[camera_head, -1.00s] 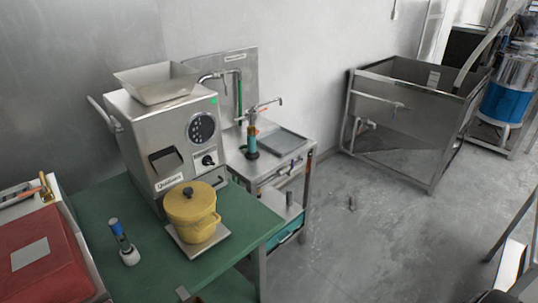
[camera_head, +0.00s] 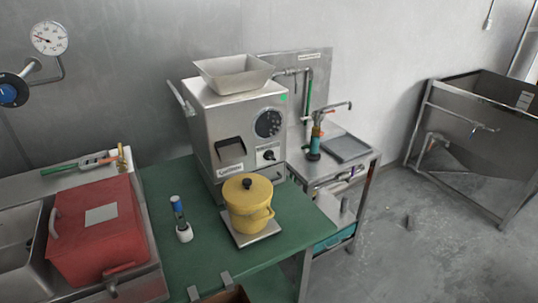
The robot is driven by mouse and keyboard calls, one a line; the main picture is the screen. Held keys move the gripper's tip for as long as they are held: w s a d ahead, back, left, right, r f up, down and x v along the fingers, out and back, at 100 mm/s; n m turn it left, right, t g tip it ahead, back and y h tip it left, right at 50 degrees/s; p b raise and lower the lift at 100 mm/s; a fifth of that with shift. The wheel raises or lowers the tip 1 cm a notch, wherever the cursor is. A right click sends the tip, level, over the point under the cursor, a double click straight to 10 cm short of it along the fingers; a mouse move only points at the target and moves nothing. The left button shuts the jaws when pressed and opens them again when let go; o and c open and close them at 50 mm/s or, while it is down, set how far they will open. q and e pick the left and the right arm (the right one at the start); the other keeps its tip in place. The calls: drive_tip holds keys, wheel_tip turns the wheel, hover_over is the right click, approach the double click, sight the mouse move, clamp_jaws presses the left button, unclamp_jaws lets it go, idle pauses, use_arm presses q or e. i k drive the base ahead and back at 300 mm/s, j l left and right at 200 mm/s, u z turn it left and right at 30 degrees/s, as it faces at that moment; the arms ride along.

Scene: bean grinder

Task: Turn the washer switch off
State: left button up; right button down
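No part is labelled as a washer switch. A steel machine (camera_head: 240,120) with a hopper (camera_head: 234,74) on top stands on a green table (camera_head: 190,262). Its front has a round black dial (camera_head: 269,123), a small black knob (camera_head: 268,155) below it and a small green light (camera_head: 283,98). A steel side table (camera_head: 364,163) to its right carries a tap-like fitting with a teal body (camera_head: 315,142). A blue knob (camera_head: 9,92) on a wall pipe is at the left edge. Neither gripper is in view.
A yellow pot (camera_head: 247,203) stands on a flat plate in front of the machine. A red box (camera_head: 97,230) sits by a sink at the left. A steel basin (camera_head: 463,150) is at the right, with open floor before it.

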sight(268, 155)
drive_tip(key=i+l+u, duration=0.1)
drive_tip(key=l, duration=0.2)
drive_tip(key=i+l+u, duration=0.25)
drive_tip(key=l, duration=0.4)
drive_tip(key=i+l+u, duration=0.1)
drive_tip(key=l, duration=0.25)
drive_tip(key=i+l+u, duration=0.1)
drive_tip(key=i+l, duration=0.1)
drive_tip(key=l, duration=0.1)
